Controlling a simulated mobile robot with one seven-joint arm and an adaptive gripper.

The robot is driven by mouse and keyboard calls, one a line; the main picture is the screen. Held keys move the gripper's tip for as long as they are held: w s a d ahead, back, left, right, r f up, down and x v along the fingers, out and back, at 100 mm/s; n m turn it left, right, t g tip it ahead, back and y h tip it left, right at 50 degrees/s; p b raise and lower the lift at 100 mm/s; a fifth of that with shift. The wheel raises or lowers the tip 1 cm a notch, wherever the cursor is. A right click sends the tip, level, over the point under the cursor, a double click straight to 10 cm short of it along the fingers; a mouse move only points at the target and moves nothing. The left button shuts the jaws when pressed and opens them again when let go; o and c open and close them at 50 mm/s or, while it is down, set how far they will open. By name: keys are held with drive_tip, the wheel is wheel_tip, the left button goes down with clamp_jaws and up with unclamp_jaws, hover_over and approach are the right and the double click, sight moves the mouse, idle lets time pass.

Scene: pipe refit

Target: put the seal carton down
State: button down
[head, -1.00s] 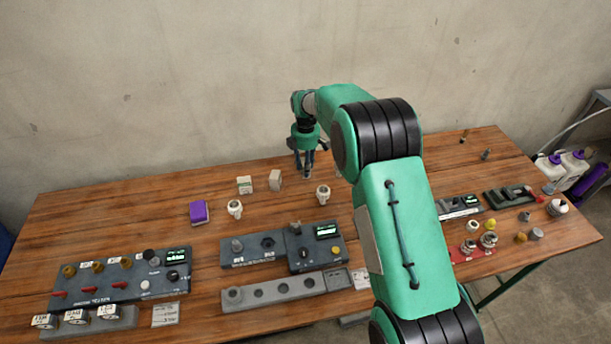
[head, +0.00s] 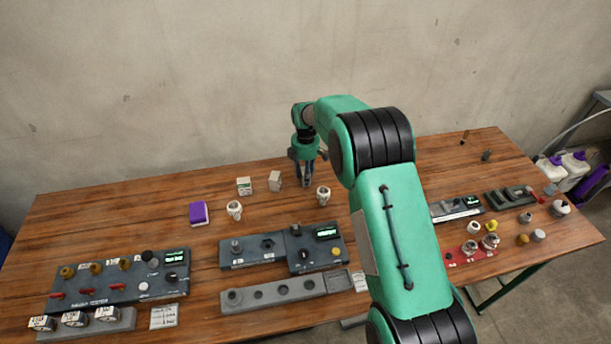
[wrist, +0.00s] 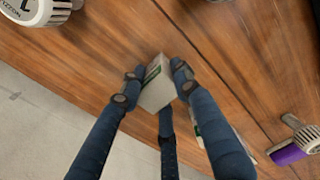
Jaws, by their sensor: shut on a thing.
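My gripper (head: 302,180) is over the back middle of the wooden bench, pointing down. In the wrist view its dark blue fingers are shut on a pale carton (wrist: 157,92) with a green edge. I take this to be the seal carton; its print is not readable. In the head view the fingers and arm mostly hide it. I cannot tell whether its underside touches the bench (head: 110,215).
A white nozzle fitting (head: 323,194) stands close in front and to the right of the gripper. Another fitting (head: 234,209) and a purple block (head: 198,213) are further left. Control panels (head: 270,250) line the front. Bare wood lies left of the cartons.

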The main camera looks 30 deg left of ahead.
drive_tip(key=c, duration=1.3)
unclamp_jaws()
drive_tip(key=shift+f, duration=0.1)
drive_tip(key=shift+o, duration=0.2)
wheel_tip(320, 180, up, 12)
drive_tip(key=p, duration=0.2)
drive_tip(key=shift+p, duration=0.3)
